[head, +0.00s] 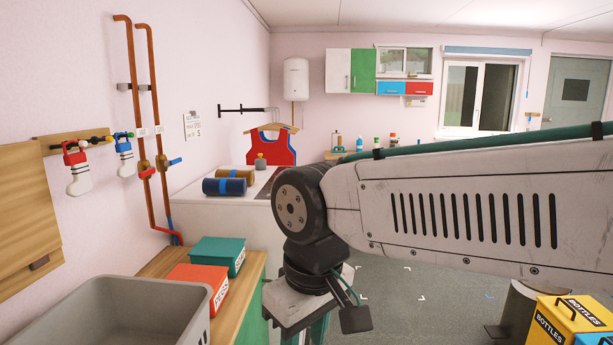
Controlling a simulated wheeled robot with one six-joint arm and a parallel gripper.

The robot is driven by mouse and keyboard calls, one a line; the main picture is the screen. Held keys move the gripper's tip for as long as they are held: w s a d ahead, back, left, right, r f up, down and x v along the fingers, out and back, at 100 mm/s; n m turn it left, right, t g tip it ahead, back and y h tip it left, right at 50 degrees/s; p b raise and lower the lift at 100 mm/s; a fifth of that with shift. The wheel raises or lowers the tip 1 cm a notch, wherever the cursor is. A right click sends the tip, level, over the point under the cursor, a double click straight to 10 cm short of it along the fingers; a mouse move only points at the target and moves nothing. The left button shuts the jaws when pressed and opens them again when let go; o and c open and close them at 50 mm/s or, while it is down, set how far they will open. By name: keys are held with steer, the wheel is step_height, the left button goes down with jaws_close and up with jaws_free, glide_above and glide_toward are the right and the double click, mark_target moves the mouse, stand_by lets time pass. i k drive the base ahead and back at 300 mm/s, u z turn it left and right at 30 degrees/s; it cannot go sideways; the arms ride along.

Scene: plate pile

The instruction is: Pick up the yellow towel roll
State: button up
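The yellow towel roll (239,174) is a dull mustard-yellow cylinder lying on its side on a white worktop (190,191), left of the picture's middle. A blue roll (224,187) with a lighter band lies just in front of it and hides part of its lower side. My arm crosses the right half of the head view, and its dark joint stands to the right of the rolls.
In front, a wooden counter (241,278) holds a grey tub (120,312), a red-orange box (190,286) and a green box (217,254). Copper pipes (158,110) run up the left wall. A yellow bottles bin (568,322) stands at lower right.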

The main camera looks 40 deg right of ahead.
mark_target(250, 175)
steer(key=z, duration=1.05)
steer(key=i, duration=0.15)
steer(key=u, duration=0.5)
